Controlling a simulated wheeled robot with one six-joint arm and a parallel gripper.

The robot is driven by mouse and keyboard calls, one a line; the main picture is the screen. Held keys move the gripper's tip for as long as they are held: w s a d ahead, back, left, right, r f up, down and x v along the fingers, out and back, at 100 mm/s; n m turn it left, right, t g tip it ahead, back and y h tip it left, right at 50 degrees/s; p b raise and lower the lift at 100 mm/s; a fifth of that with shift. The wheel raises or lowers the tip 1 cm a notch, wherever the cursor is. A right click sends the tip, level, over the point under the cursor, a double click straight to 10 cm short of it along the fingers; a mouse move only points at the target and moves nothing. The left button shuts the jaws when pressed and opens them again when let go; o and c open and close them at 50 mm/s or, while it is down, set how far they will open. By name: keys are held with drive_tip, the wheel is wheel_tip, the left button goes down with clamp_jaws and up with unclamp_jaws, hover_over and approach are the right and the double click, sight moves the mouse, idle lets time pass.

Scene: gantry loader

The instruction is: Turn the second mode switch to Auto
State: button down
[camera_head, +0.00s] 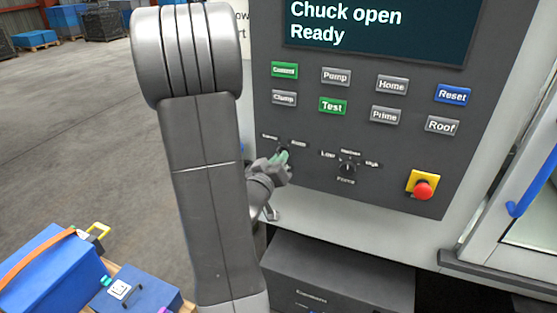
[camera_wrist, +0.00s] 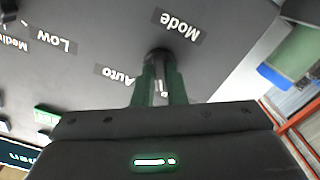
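The mode switch (camera_wrist: 158,58) is a small dark knob with a light mark, on the grey control panel (camera_head: 310,185). In the wrist view, upside down, the Mode label (camera_wrist: 179,26) is above it and the Auto label (camera_wrist: 115,76) is to its left. My gripper (camera_wrist: 160,90) has its two green fingers close on either side of the knob and appears shut on it. In the head view my gripper (camera_head: 281,157) is at the panel and hides most of the switch. Its exact setting is hard to read.
The Force switch (camera_head: 347,168) is just right of my gripper. Several push buttons, including Test (camera_head: 333,106), are above, and a red emergency stop (camera_head: 424,189) is at right. The screen (camera_head: 375,30) reads "Chuck open Ready". Blue cases (camera_head: 50,270) are at lower left.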

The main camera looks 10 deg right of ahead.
drive_tip(key=shift+f+m+b, duration=0.1)
drive_tip(key=shift+m+b, duration=0.3)
drive_tip(key=shift+b, duration=0.3)
drive_tip(key=shift+m+b, duration=5.1)
drive_tip(key=shift+m, duration=0.5)
drive_tip(key=c, duration=1.5)
unclamp_jaws()
drive_tip(key=shift+o, duration=0.2)
drive_tip(key=shift+a, duration=0.1)
